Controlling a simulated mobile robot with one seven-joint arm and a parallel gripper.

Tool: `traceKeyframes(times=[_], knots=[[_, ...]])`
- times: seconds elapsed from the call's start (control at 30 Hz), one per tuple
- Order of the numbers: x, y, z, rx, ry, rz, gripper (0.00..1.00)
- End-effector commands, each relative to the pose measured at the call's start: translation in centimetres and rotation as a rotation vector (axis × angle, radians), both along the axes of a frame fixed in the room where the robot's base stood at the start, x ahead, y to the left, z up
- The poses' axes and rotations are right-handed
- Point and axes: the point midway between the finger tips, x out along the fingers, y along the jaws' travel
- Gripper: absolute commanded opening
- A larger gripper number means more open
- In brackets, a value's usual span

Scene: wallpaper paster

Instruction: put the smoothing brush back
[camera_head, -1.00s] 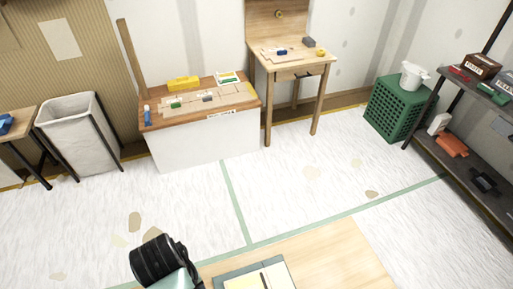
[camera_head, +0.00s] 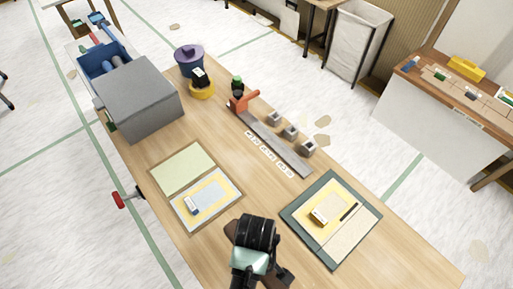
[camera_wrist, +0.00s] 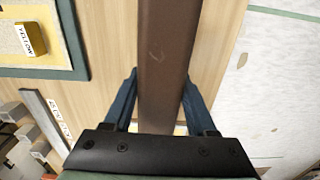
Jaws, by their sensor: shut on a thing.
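The smoothing brush (camera_wrist: 166,60) appears in the wrist view as a long dark-brown bar running between the two blue fingers of my gripper (camera_wrist: 160,100). My gripper is shut on it. In the head view my gripper (camera_head: 254,262) is over the near part of the wooden table (camera_head: 215,130), seen from above. The brown ends of the brush (camera_head: 285,277) stick out on both sides of it. My wrist hides the fingers and the brush's middle there. I cannot tell the gap between brush and tabletop.
A dark green-framed board (camera_head: 345,237) with a yellow labelled block (camera_head: 319,216) lies right of my gripper. A second panel set (camera_head: 187,170) lies left. A metal strip (camera_head: 280,150), small grey blocks, a purple pot (camera_head: 188,60) and a grey box (camera_head: 140,97) stand farther back.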

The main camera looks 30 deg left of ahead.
Motion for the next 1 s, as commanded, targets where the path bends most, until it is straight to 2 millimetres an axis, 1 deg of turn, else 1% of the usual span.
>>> traceKeyframes(times=[0.27, 0.33, 0.37, 0.6, 0.77, 0.93, 1.0], knots=[[0.0, 0.1, 0.0, 0.0, -0.002, 0.012, 0.0], [0.0, 0.1, -0.3, 0.001, -0.001, 0.011, 0.0], [0.0, 0.1, -0.7, 0.0, -0.001, 0.011, 0.0], [-0.1, 0.0, -4.8, -0.001, 0.001, 0.009, 0.0], [-0.1, 0.0, -6.1, 0.0, 0.0, 0.009, 0.0], [0.0, 0.0, -8.6, -0.001, 0.0, 0.009, 0.0], [0.0, 0.0, -8.8, -0.001, -0.001, 0.009, 0.0]])
